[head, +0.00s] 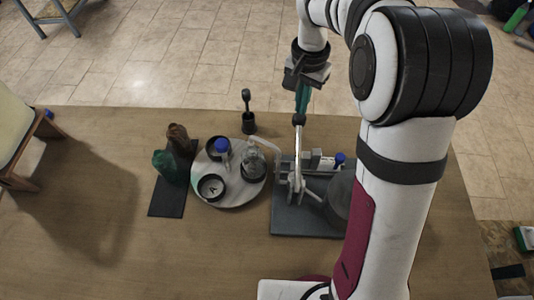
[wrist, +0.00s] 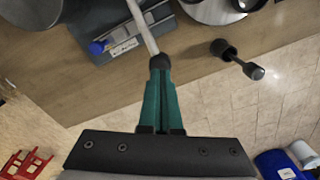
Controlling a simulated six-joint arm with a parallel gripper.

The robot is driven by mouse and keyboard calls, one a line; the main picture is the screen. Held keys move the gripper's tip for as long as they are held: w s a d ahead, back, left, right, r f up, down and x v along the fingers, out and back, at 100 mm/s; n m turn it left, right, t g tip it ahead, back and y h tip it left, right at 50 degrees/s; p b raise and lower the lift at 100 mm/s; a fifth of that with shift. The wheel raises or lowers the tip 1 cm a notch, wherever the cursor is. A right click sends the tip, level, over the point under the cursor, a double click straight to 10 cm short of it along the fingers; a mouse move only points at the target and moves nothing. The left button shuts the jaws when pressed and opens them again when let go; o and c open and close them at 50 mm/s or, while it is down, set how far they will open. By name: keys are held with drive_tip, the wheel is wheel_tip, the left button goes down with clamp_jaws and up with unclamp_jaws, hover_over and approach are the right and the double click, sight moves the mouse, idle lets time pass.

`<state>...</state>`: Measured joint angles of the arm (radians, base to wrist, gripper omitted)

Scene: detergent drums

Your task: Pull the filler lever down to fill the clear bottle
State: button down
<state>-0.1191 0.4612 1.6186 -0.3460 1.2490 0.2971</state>
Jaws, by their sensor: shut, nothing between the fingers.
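The filler lever (head: 297,145) is a pale bar with a black knob at its top, standing up from the filler machine on a grey base plate (head: 290,222). My gripper (head: 301,110), with green fingers, is shut and empty right at the knob. In the wrist view its fingertips (wrist: 160,74) meet the knob of the lever (wrist: 142,27); whether they touch cannot be told. The clear bottle (head: 253,163) stands on the right side of the round pale turntable (head: 229,199), beside the machine's spout (head: 264,144).
On the turntable are a blue-capped item (head: 222,150) and an open dark ring (head: 210,187). Green (head: 164,165) and brown (head: 179,138) bottles stand on a dark mat (head: 168,203) at left. A black holder with an upright tool (head: 248,122) stands behind. The table front is clear.

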drive_tip(key=shift+f, duration=0.1)
idle(0.4)
drive_tip(key=shift+f, duration=0.9)
drive_tip(key=shift+w+f, duration=0.3)
drive_tip(key=shift+f, duration=0.6)
drive_tip(key=shift+w+f, duration=0.3)
drive_tip(key=shift+f, duration=4.45)
drive_tip(key=shift+s+f, duration=0.15)
drive_tip(key=shift+f, duration=0.35)
drive_tip(key=shift+s+f, duration=0.15)
